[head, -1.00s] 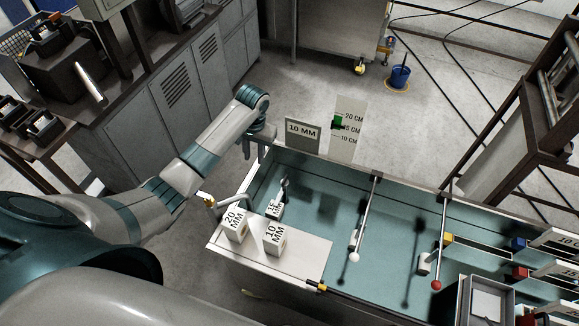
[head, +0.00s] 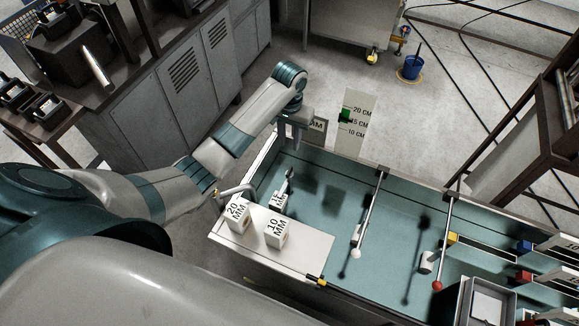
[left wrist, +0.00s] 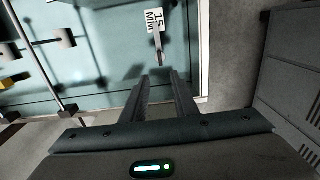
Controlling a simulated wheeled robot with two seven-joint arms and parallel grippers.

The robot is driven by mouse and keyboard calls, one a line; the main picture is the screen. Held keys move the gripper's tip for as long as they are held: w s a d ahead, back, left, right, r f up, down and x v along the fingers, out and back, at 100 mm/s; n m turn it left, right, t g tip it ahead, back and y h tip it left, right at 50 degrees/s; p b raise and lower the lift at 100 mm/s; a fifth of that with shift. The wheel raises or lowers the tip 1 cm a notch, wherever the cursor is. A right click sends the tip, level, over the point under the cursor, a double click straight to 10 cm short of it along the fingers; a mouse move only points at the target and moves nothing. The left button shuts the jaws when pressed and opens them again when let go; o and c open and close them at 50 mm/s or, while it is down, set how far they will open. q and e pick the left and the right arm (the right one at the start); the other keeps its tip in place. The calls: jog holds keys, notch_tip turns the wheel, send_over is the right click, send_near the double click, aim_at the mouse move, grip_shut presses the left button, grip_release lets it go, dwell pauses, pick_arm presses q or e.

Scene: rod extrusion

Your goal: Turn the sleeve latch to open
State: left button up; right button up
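A block marked 15 MM (head: 278,200) with a small grey lever (head: 289,180) beside it sits at the left end of the teal machine bed (head: 330,195). I cannot tell for certain which part is the sleeve latch. In the left wrist view the 15 MM block (left wrist: 155,20) and grey lever (left wrist: 159,48) lie just beyond my fingertips, apart from them. My right gripper does not show.
Blocks marked 20 MM (head: 237,213) and 10 MM (head: 277,234) stand on a white plate (head: 270,257) at the bed's near left. A white-knobbed lever (head: 358,252) and a red-knobbed lever (head: 437,286) stand farther right. A centimetre scale board (head: 357,125) rises behind the bed.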

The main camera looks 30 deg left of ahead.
aim_at(290, 170)
pick_arm(q)
notch_tip(290, 170, down, 15)
jog(key=shift+f+p, duration=0.2)
jog(key=shift+p, duration=0.7)
grip_shut()
dwell(1.1)
